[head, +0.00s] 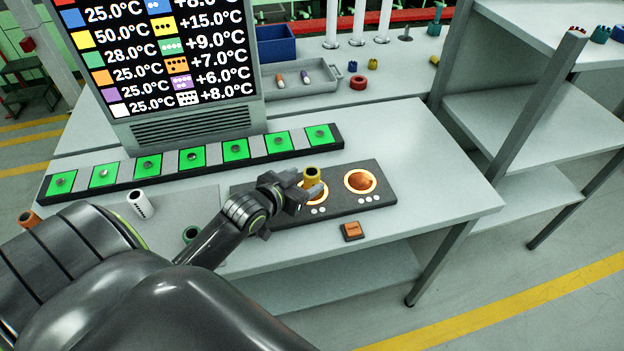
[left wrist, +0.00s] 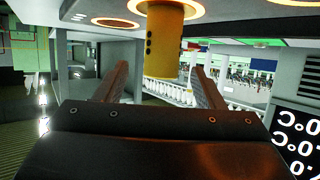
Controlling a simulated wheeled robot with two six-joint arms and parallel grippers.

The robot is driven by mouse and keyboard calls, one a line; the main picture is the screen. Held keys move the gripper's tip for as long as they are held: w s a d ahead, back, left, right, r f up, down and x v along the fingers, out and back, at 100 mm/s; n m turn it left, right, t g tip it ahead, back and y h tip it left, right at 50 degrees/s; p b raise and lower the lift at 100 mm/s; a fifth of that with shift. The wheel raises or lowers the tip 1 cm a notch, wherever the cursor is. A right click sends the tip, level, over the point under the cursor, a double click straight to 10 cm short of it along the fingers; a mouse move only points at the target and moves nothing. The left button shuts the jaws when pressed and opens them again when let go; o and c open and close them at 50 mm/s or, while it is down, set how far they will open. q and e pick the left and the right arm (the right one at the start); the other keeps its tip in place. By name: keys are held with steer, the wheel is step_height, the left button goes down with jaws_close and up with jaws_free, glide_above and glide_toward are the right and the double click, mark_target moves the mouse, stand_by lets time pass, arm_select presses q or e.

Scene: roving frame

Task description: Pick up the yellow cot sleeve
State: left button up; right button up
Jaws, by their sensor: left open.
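The yellow cot sleeve (head: 312,176) stands upright on the left glowing ring of the dark two-ring plate (head: 337,187). My left gripper (head: 300,190) is open beside it, at the sleeve's near left, partly covering the sleeve's lower part. In the left wrist view, which looks upside down, the yellow sleeve (left wrist: 165,45) with dark dots hangs from the glowing ring at the top. There the open left gripper (left wrist: 160,72) has one finger to each side of the sleeve's free end. Whether a finger touches it, I cannot tell. My right gripper is not in view.
A small orange-topped block (head: 352,231) lies near the front edge. A row of green pads (head: 192,157) and a screen (head: 165,50) stand behind. The table's right end is clear.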

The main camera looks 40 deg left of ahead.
mark_target(315, 172)
arm_select(q)
steer(key=shift+w, duration=0.3)
steer(key=p+x, duration=0.1)
steer(key=x, duration=0.3)
steer(key=shift+a, duration=0.1)
steer(key=shift+w+f, duration=0.2)
steer(key=shift+w, duration=0.45)
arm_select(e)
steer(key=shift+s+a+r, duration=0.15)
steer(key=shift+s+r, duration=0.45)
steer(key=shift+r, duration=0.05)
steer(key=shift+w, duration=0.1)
arm_select(q)
steer(key=c, duration=1.1)
steer(key=shift+r, duration=0.1)
